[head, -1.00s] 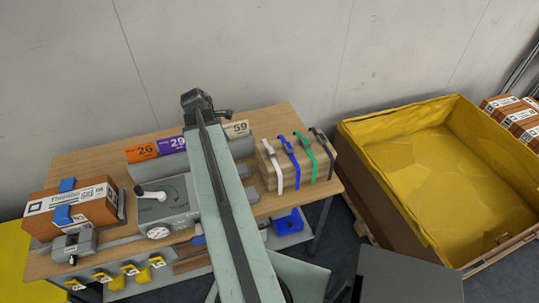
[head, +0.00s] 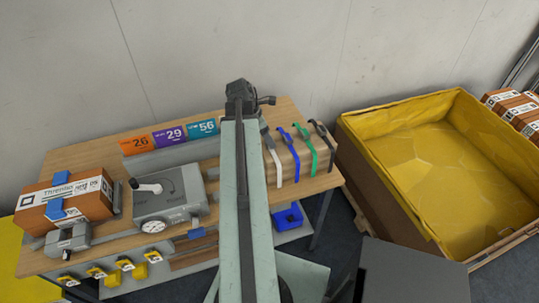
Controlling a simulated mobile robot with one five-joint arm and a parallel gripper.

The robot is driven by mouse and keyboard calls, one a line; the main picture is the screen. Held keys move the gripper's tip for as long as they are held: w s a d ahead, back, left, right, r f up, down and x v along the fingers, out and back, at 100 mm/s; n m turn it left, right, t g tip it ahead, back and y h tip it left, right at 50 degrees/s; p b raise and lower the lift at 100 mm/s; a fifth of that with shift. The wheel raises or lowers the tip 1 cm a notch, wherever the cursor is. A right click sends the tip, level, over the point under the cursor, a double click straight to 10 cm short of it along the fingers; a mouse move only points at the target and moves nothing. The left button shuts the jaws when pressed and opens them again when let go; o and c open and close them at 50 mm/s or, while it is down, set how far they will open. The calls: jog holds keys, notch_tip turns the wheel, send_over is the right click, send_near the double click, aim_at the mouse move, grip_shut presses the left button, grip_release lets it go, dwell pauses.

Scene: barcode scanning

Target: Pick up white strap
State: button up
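The white strap (head: 273,160) hangs over the front of a wooden block (head: 289,164) on the right part of the table. It is the leftmost of a row of straps, beside a blue strap (head: 288,153), a green strap (head: 303,148) and a black strap (head: 322,134). My arm reaches up the middle of the head view, just left of the white strap. My gripper (head: 241,97) is at the arm's far end, up and to the left of the strap and apart from it. Its fingers are small and dark, so their opening cannot be made out.
A wooden table (head: 90,160) carries numbered orange, purple and teal cards (head: 169,136), a grey device with a dial (head: 167,203) and a strapped brown box (head: 64,205). A blue holder (head: 288,218) sits at the front. A large yellow-lined bin (head: 420,175) stands right of the table.

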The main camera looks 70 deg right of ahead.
jog(key=b+x, duration=0.1)
jog(key=x, duration=0.2)
jog(key=shift+r, duration=0.15)
jog(key=shift+w, duration=0.1)
grip_shut()
jog(key=shift+r, duration=0.1)
